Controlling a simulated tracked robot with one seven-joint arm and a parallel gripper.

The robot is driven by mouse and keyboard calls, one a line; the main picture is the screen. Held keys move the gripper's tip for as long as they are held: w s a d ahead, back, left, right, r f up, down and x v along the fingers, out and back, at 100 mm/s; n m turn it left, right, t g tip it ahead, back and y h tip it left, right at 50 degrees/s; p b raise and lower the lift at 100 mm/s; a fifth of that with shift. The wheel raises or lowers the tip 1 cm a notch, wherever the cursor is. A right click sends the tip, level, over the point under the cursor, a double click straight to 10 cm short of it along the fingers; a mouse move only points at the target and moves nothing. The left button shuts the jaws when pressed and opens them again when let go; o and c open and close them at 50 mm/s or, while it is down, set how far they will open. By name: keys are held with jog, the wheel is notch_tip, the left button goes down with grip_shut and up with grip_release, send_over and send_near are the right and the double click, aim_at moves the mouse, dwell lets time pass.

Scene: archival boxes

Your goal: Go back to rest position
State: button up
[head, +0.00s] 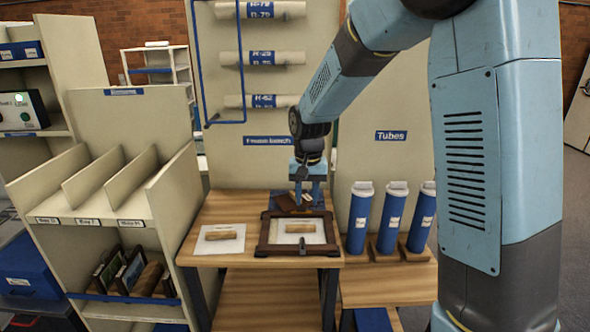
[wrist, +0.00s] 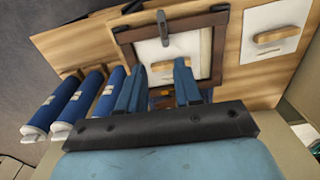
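My gripper (head: 308,183) hangs above the back of the wooden bench, over the far side of a dark wooden frame (head: 265,236). In the wrist view its two blue fingers (wrist: 159,68) stand apart with nothing seen held between them. The frame, also in the wrist view (wrist: 125,38), lies flat around a white sheet with a small light-wood bar. A small brown thing (head: 287,203) sits at the frame's far edge, partly hidden by my gripper.
A white pad (head: 210,247) with a wooden block (head: 221,235) lies left of the frame. Several blue tubes (head: 360,220) stand close on the right. A divided shelf (head: 185,205) flanks the bench on the left. Rolled tubes (head: 262,58) hang on the back panel.

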jog(key=s+d+r+t, duration=0.3)
jog(key=s+d+r, duration=0.8)
jog(key=r, duration=0.2)
jog(key=s+d+r+t, duration=0.1)
jog(key=s+d, duration=0.2)
jog(key=s, duration=0.4)
jog(key=s+d+r+t, duration=0.1)
jog(key=s+d+r, duration=0.1)
jog(key=s, duration=0.5)
jog(key=shift+s+d+r+n, duration=0.2)
jog(key=shift+d+r+n, duration=0.1)
jog(key=shift+d, duration=0.6)
